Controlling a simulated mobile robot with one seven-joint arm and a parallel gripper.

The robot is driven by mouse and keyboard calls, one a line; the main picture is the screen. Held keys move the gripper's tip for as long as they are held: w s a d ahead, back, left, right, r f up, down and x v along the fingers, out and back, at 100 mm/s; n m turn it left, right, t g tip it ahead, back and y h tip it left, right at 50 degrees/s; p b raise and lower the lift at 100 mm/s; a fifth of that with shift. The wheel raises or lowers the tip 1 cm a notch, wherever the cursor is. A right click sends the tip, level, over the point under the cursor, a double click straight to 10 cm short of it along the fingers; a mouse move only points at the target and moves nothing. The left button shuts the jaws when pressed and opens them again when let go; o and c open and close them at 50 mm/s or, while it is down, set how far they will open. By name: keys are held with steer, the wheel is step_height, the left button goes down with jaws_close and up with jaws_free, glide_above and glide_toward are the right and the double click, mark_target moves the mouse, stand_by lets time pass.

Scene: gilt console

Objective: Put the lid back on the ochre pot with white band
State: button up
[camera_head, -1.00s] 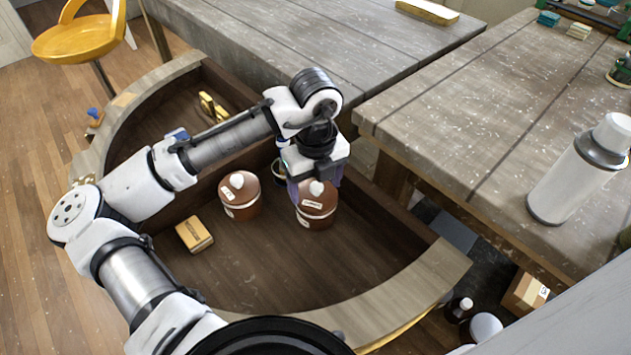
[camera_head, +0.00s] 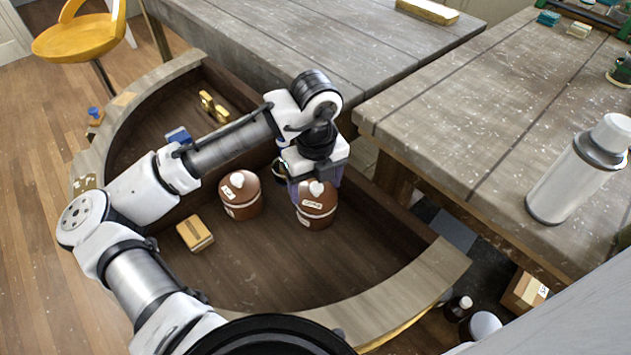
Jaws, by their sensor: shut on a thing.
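Two reddish-brown pots with white bands and labels stand in the curved console. The right pot (camera_head: 317,218) is below my gripper (camera_head: 315,188). A brown domed lid (camera_head: 321,203) with a white knob is on top of it, at or very near its rim; I cannot tell whether it is fully seated. My gripper points down and is shut on this lid, at the knob. The fingers hide part of the lid. The left pot (camera_head: 242,206) has a similar white-knobbed lid on it and stands apart from the gripper.
A small yellow box (camera_head: 195,233) lies left of the pots. A gold object (camera_head: 212,107) and a blue item (camera_head: 178,136) lie further back. A dark round thing (camera_head: 279,169) is close behind the gripper. The console's curved rim (camera_head: 400,290) bounds the front; its floor there is clear.

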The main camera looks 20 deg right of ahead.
stand_by(0.3)
steer(key=o, duration=1)
steer(key=shift+o, duration=0.4)
steer(key=shift+r, duration=0.15)
steer(key=shift+r+p, duration=3.15)
steer(key=shift+r, duration=0.25)
jaws_close()
